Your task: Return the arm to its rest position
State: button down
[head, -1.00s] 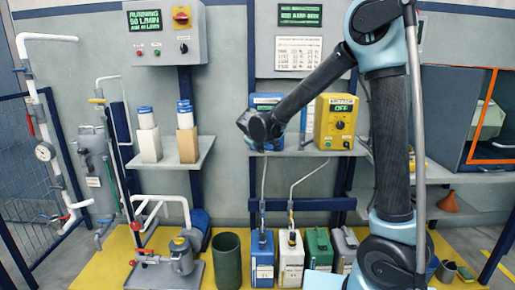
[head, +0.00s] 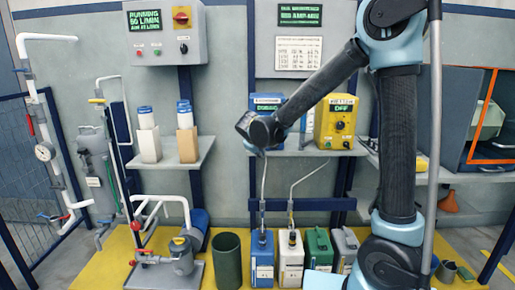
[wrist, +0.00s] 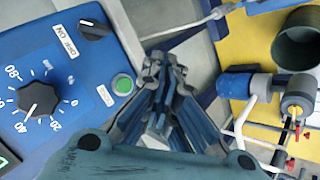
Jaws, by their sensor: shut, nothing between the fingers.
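My gripper shows in the wrist view (wrist: 160,85), shut and empty, with its fingertips together. A blue control box with a dial, a black OFF/ON knob and a green button (wrist: 122,85) fills the left of that view, close beside the fingers; I cannot tell if they touch. In the head view my arm bends down from the upper right, and its wrist end (head: 262,130) is in front of the blue box (head: 268,102) on the middle shelf. The fingers themselves are hard to make out there.
A yellow box (head: 335,122) stands right of the blue one on the shelf. Below are a blue canister (head: 262,260), a white canister (head: 290,260), a green canister (head: 318,250) and a dark green bin (head: 227,262). A left shelf (head: 172,165) holds bottles and cartons.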

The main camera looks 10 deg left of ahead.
jog(key=s+d+r+m+g+h, duration=0.1)
jog(key=s+d+m+g, duration=0.2)
jog(key=d, duration=1.2)
jog(key=s+d+r+m+h, duration=0.1)
jog(key=s+d+m, duration=0.25)
jog(key=d, duration=1.15)
jog(key=s+d+f+m+g, duration=0.1)
jog(key=s+d+f+m, duration=0.1)
jog(key=s, duration=0.5)
jog(key=s+d+f+m+g+y, duration=0.1)
jog(key=s+d+f+m, duration=0.1)
jog(key=s+d+f, duration=0.2)
jog(key=s+d+f+m+g, duration=0.1)
jog(key=s+d+f+m, duration=0.1)
jog(key=s+d, duration=0.6)
jog(key=s+f, duration=0.1)
jog(key=s, duration=0.2)
jog(key=shift+s+f+g+y, duration=0.3)
jog(key=shift+s+g, duration=0.1)
jog(key=shift+w, duration=0.1)
jog(key=shift+w+f, duration=0.2)
jog(key=shift+w, duration=0.15)
dwell(2.0)
